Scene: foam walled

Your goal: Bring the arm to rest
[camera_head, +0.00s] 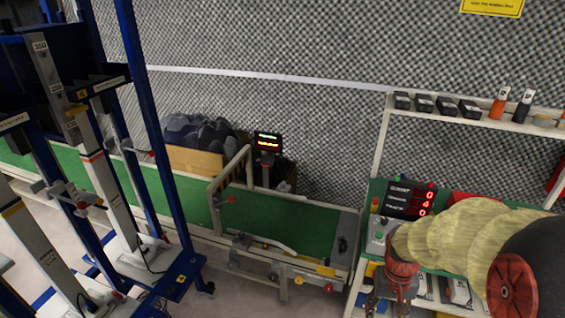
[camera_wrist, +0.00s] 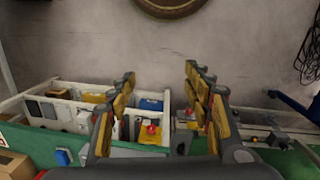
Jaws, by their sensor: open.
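My arm shows at the lower right of the head view, in a pale tan ribbed cover, in front of the workbench. Its end with my gripper (camera_head: 388,298) hangs low over the bench's left part, and its fingers are hard to make out there. In the wrist view my gripper (camera_wrist: 160,76) is open, with two yellow-padded fingers wide apart.
A green conveyor (camera_head: 290,222) runs along the foam wall, with a small lit display (camera_head: 268,142) behind it. A blue-framed rack (camera_head: 150,110) stands at left. The bench has a red-digit display (camera_head: 409,200) and a shelf (camera_head: 480,121) of small items above. A white-walled bin rack (camera_wrist: 40,90) shows in the wrist view.

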